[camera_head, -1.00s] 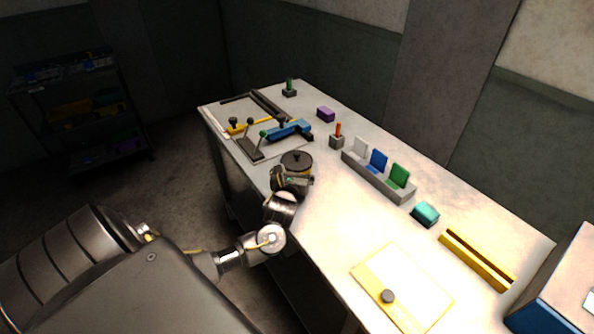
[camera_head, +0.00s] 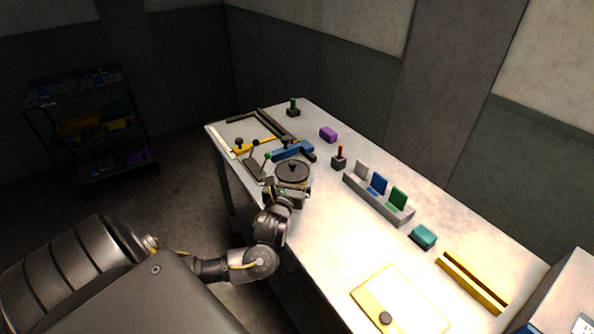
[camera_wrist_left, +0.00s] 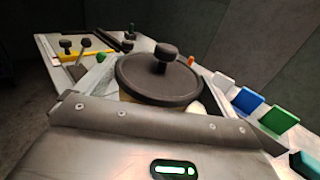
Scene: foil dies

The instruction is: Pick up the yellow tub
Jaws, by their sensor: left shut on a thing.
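The yellow tub (camera_head: 292,171) has a round dark lid with a black knob and is near the left edge of the bench, beside the blue clamp-like tool. My left gripper (camera_head: 291,186) is shut on the tub from the near side. The tub appears upright and slightly above the bench top, though its underside is hidden. In the left wrist view the lid (camera_wrist_left: 158,80) fills the middle, with a sliver of yellow wall under it. The gripper housing hides the rest of the tub. My right gripper is not in view.
Behind the tub are the blue tool (camera_head: 292,150), levers and a yellow bar. To the right are an orange-handled peg (camera_head: 340,158), a grey rack (camera_head: 372,201) with coloured plates, and a teal block (camera_head: 423,236). The bench between tub and rack is clear.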

